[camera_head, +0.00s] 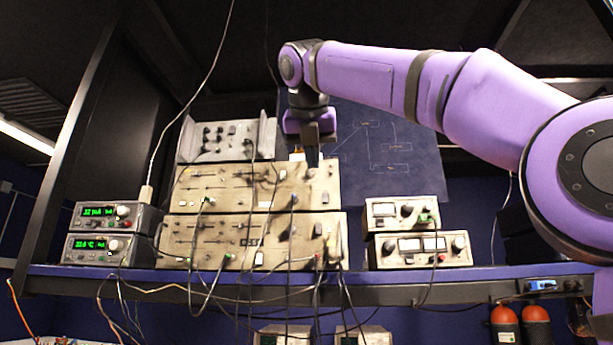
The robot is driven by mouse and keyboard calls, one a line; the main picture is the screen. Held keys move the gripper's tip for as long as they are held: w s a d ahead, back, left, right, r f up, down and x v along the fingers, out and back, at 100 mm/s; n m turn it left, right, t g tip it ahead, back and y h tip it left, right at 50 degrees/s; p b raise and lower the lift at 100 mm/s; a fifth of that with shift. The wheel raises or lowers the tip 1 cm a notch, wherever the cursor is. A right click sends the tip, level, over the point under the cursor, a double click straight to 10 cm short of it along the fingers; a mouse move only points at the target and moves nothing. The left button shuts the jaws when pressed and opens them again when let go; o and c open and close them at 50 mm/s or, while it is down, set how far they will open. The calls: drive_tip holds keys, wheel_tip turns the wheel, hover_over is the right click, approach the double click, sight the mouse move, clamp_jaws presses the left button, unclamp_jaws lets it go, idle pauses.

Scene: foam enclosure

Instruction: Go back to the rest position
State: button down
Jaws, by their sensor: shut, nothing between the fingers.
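My gripper (313,160) hangs at the end of my purple arm, which reaches in from the right side of the picture. It points down in front of the upper beige control panel (230,187), near that panel's upper right part. The fingers look closed together, and I see nothing held between them. I cannot tell whether the fingertips touch the panel. The lower beige control panel (210,236) is below, clear of the gripper.
A shelf (390,290) carries the panels, two green-display meters (98,248) at left and two instrument boxes (403,213) at right. Loose cables hang over the shelf front. A blue board (405,165) stands behind.

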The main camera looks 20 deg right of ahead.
drive_tip(key=s+d+f+m+g+y, duration=0.1)
drive_tip(key=s+d+f+m, duration=0.2)
drive_tip(key=s+f+m, duration=0.4)
drive_tip(key=s+d+f+m+g+y, duration=0.1)
drive_tip(key=s+d+f+m, duration=0.3)
drive_tip(key=f+m, duration=0.9)
drive_tip(key=s+d+f+m+g+y, duration=0.2)
drive_tip(key=s+f+m, duration=0.8)
drive_tip(key=f, duration=1.8)
drive_tip(key=shift+s+d+f+m, duration=0.3)
drive_tip(key=shift+d+m, duration=0.3)
drive_tip(key=shift+d, duration=0.65)
